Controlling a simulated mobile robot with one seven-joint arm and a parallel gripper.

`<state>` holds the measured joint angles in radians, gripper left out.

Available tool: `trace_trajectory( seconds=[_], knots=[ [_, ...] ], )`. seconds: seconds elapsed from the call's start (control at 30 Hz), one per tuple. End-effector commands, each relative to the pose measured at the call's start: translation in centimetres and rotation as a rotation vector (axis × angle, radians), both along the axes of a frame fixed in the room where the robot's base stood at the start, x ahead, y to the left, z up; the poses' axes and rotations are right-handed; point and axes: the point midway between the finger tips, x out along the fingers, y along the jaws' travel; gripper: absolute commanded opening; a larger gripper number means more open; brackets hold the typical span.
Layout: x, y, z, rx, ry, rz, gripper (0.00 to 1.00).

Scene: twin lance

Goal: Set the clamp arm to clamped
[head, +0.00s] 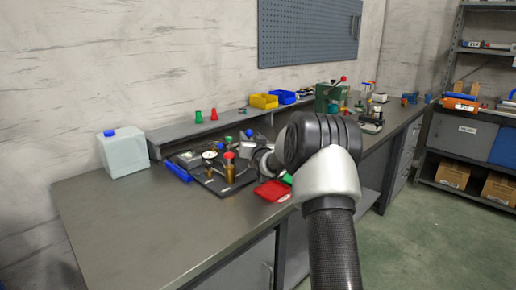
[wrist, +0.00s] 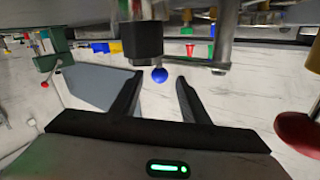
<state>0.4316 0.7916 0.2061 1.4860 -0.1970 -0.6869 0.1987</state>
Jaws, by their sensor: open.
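The blue ball knob (head: 249,133) stands at the back right of the dark tray (head: 212,186) on the bench. In the wrist view the blue knob (wrist: 159,75) shows between the fingertips of my gripper (wrist: 159,80), which is open and empty. I cannot tell whether the knob lies between the fingers or beyond them. A black block (wrist: 135,40) and a metal bar (wrist: 190,60) are close by; I cannot tell which piece is the clamp arm or how it is set. In the head view my own arm hides the gripper's fingers and part of the fixture.
A red-topped post (head: 229,156) and a white-topped post (head: 209,155) stand on the tray. A blue item (head: 178,172) lies left of it, a red tray (head: 272,191) right. A white jug (head: 122,153) is at the left. The front left bench top is clear.

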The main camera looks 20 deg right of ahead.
Motion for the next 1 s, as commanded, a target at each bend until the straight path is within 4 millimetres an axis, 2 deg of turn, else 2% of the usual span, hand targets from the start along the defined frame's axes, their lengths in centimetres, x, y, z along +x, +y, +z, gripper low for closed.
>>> trace_trajectory(
  seconds=[0.3, 0.5, 0.7, 0.97, 1.0],
  knots=[
    [-7.7, 1.2, 0.3, -0.001, 0.000, -0.001, 0.41],
    [-11.3, 1.8, 0.1, 0.000, 0.000, -0.001, 0.41],
    [-12.8, 2.0, 0.1, 0.000, -0.002, -0.001, 0.41],
    [-12.9, 2.1, 0.1, 0.000, -0.002, 0.000, 0.41],
    [-12.9, 2.1, 0.1, 0.000, -0.002, 0.000, 0.38]
  ],
)
